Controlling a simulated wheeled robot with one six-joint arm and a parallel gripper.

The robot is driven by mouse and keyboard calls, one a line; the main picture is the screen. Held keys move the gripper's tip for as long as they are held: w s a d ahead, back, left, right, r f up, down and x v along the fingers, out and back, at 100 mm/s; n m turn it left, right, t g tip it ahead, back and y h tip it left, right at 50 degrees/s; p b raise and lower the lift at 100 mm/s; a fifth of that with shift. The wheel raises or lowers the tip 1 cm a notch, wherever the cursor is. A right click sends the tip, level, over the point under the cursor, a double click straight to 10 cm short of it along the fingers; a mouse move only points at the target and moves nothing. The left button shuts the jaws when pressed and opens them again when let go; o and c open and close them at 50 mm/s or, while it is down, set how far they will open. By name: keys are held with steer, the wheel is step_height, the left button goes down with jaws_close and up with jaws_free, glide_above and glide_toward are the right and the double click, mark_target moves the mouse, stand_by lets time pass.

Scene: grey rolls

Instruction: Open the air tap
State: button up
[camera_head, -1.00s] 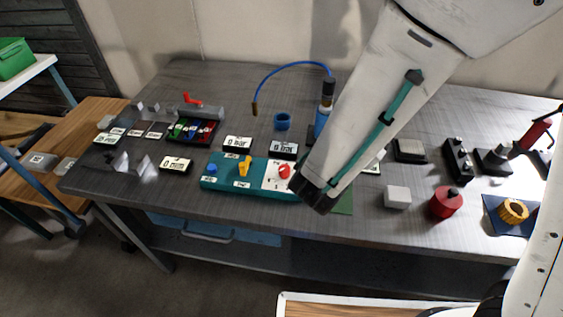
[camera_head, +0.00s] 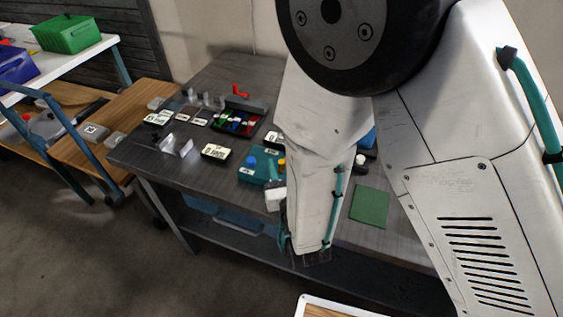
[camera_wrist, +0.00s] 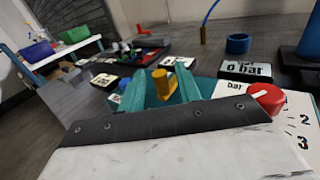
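In the head view, only a little of the yellow handle (camera_head: 281,164) shows beside my arm, on the panel (camera_head: 262,174). My gripper (camera_wrist: 161,73) is open, with one teal finger on each side of the handle in the wrist view. A gap shows on both sides, and I cannot tell whether either finger touches it. The red knob (camera_wrist: 266,97) sits on the white dial plate to the right. In the head view my arm hides the fingers and knob.
A black display reading 0 bar (camera_wrist: 247,71) stands behind the panel, with a blue ring (camera_wrist: 238,44) beyond it. A blue knob (camera_head: 252,162) is at the panel's left end. A 0 mm display (camera_head: 215,152) lies further left. A green mat (camera_head: 370,206) lies right.

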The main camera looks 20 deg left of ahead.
steer(key=shift+w+a, duration=0.3)
steer(key=shift+w, duration=0.3)
jaws_close()
